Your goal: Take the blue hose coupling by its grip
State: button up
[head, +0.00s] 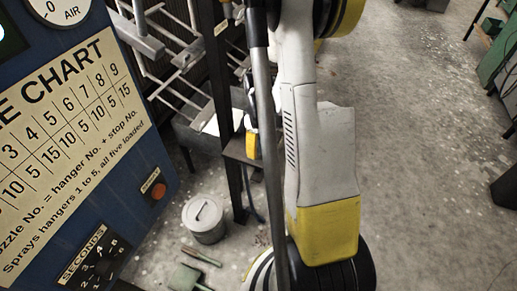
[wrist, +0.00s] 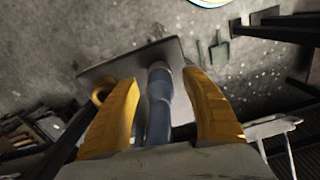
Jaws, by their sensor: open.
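The blue hose coupling (wrist: 157,118) shows in the wrist view as a dull blue, rounded body with a greyer end. It stands out against a flat dark plate (wrist: 112,72). My gripper (wrist: 160,82) is open, with one yellow finger on each side of the coupling. Gaps show between the coupling and both fingers, so they look apart from it. The coupling's lower part is hidden by the gripper's body. In the head view, a yellow finger of my gripper (head: 252,145) shows beside a dark post. I cannot make out the coupling there.
A blue panel (head: 150,165) with a chart and knobs fills the left of the head view. Dark posts and a rack with rods (head: 180,60) stand behind. A lidded grey can (head: 204,218) and a dustpan (head: 187,278) are on the floor. The floor at right is mostly clear.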

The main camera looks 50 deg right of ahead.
aim_at(259, 137)
jog(key=shift+r, duration=0.1)
jog(key=c, duration=1.2)
grip_shut()
jog(key=shift+r, duration=0.1)
jog(key=shift+r+p, duration=0.3)
notch_tip(259, 137, up, 4)
jog(key=shift+s+d+p, duration=0.1)
jog(key=shift+p, duration=0.95)
jog(key=s+d+r+p, duration=0.3)
jog(key=s+d+r, duration=0.3)
jog(key=s+d, duration=0.2)
jog(key=shift+s+r, duration=0.1)
